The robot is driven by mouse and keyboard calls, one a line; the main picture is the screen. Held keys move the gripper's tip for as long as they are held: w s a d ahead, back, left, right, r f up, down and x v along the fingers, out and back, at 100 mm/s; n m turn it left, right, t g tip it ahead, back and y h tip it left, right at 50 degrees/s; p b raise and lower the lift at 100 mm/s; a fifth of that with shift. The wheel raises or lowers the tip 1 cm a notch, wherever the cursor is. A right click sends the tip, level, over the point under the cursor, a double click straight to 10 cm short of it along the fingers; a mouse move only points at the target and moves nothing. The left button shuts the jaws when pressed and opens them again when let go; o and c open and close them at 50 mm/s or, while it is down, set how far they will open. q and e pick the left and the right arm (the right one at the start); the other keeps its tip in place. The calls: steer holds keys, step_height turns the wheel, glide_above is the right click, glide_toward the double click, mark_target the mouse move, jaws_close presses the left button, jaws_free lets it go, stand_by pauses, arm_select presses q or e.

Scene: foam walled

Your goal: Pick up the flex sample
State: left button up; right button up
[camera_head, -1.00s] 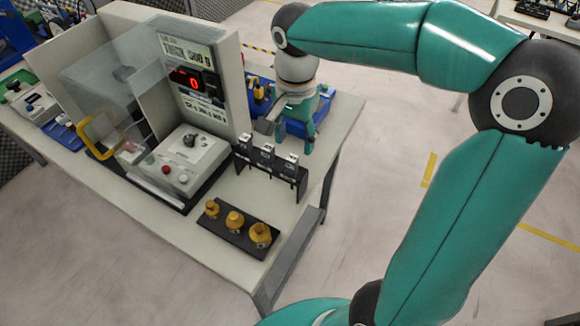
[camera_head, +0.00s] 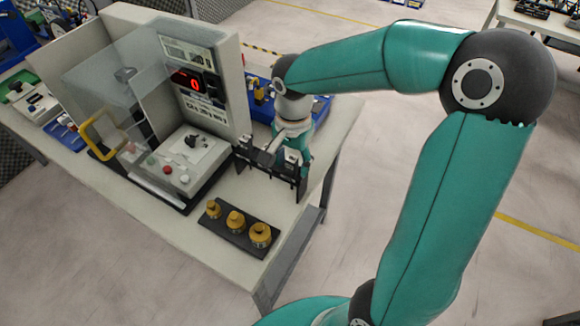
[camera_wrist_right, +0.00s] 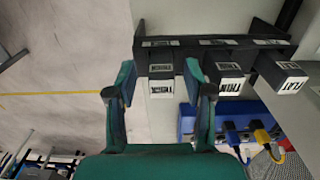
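The black sample rack (camera_head: 240,160) stands near the table's right edge, partly covered by my right arm in the head view. In the right wrist view the rack (camera_wrist_right: 222,45) bears three dark labelled blocks: a left one (camera_wrist_right: 160,72), a middle one (camera_wrist_right: 230,72) and a right one (camera_wrist_right: 280,70). My right gripper (camera_head: 280,150) is over the rack. In the right wrist view its fingers (camera_wrist_right: 157,85) are open and apart, with the left block lined up between their tips. No grip shows. My left gripper is not in view.
A black tray with several gold weights (camera_head: 236,225) lies in front of the rack. A test machine (camera_head: 185,165) with a clear shield and red display stands left of it. A blue tray (camera_head: 258,98) lies behind. The floor is clear right of the table.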

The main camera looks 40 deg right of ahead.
jaws_close()
steer(key=shift+r, duration=0.15)
